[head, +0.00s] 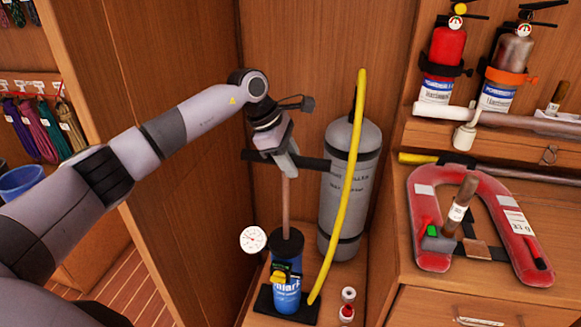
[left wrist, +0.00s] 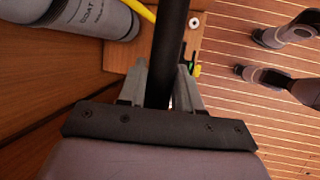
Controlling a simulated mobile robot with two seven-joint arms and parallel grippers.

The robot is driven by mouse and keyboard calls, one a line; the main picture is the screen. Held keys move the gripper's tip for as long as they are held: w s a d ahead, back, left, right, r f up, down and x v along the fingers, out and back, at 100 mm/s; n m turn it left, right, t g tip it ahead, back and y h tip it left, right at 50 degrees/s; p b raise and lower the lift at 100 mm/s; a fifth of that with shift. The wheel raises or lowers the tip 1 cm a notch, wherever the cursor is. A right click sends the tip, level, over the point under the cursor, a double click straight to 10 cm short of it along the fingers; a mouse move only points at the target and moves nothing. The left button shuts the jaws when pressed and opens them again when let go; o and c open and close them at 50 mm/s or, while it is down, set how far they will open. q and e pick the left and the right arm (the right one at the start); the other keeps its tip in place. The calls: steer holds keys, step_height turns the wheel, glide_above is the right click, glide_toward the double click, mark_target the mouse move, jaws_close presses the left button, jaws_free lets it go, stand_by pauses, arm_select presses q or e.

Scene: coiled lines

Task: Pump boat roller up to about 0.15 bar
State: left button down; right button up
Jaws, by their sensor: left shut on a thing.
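The boat roller (head: 345,190), a grey upright cylinder with dark straps, stands in the wooden corner; part of it shows in the left wrist view (left wrist: 95,15). Left of it stands a blue and black hand pump (head: 287,295). Its rod (head: 285,205) is drawn well out, with the black crossbar handle (head: 312,163) high above the body. A white round gauge (head: 253,239) sits beside the pump; its reading is too small to tell. A yellow hose (head: 345,170) rises from the pump's base past the roller. My left gripper (head: 287,165) is shut on the handle (left wrist: 172,45). My right gripper is not in view.
A red horseshoe-shaped float (head: 428,235) with a mallet (head: 460,205) lies on the right-hand counter. Fire extinguishers (head: 447,48) hang above. Coiled lines (head: 40,128) hang at the left.

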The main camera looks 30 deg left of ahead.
arm_select(q)
steer(key=shift+w+r, duration=0.1)
steer(key=shift+r, duration=0.2)
steer(key=c, duration=0.8)
jaws_free()
steer(key=shift+f, duration=0.1)
steer(key=shift+c, duration=0.2)
steer(key=shift+b+v, duration=0.6)
steer(key=shift+v, duration=3)
